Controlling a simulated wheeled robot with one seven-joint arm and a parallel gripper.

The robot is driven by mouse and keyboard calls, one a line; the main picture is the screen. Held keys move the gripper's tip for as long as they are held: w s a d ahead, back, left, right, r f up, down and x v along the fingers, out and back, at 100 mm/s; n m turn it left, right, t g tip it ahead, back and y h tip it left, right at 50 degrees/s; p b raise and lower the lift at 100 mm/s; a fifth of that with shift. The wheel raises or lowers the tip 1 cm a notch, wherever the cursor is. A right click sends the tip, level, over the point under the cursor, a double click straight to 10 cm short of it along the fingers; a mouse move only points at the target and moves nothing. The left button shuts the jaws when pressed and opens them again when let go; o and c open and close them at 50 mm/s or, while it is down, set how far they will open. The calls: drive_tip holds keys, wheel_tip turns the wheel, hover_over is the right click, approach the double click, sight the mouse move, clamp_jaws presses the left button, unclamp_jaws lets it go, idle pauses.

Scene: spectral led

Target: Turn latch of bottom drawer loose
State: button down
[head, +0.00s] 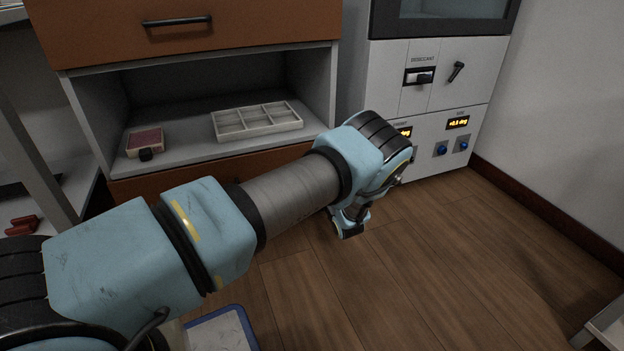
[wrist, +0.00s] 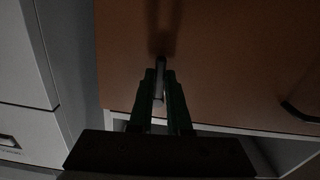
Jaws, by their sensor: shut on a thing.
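The bottom drawer (head: 190,176) has a brown-orange front below the open shelf, mostly hidden behind my arm in the head view. Its front (wrist: 225,60) fills much of the wrist view. The latch (wrist: 161,66), a small narrow grey piece, stands near the drawer's edge and points up and down in the wrist picture. My gripper (wrist: 160,76) has its two dark fingers on either side of the latch and is shut on it. In the head view the fingers and the latch are hidden behind my arm.
A dark drawer handle (wrist: 299,112) is at the right of the wrist view. The open shelf holds a divided tray (head: 256,121) and a small red box (head: 145,141). A white machine (head: 430,90) with knobs stands to the right. The wooden floor (head: 440,270) is clear there.

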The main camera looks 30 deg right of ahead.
drive_tip(key=n, duration=0.2)
drive_tip(key=d+n, duration=0.2)
drive_tip(key=n, duration=0.1)
drive_tip(key=shift+r+n, duration=0.3)
drive_tip(key=shift+r, duration=0.1)
drive_tip(key=shift+s, duration=0.1)
idle(0.3)
drive_tip(key=c, duration=0.9)
unclamp_jaws()
drive_tip(key=shift+o, duration=0.2)
drive_tip(key=s+a+p, duration=0.1)
drive_tip(key=s+p, duration=0.2)
drive_tip(key=s, duration=0.7)
drive_tip(key=shift+s+a+p, duration=0.15)
drive_tip(key=shift+s+p, duration=0.2)
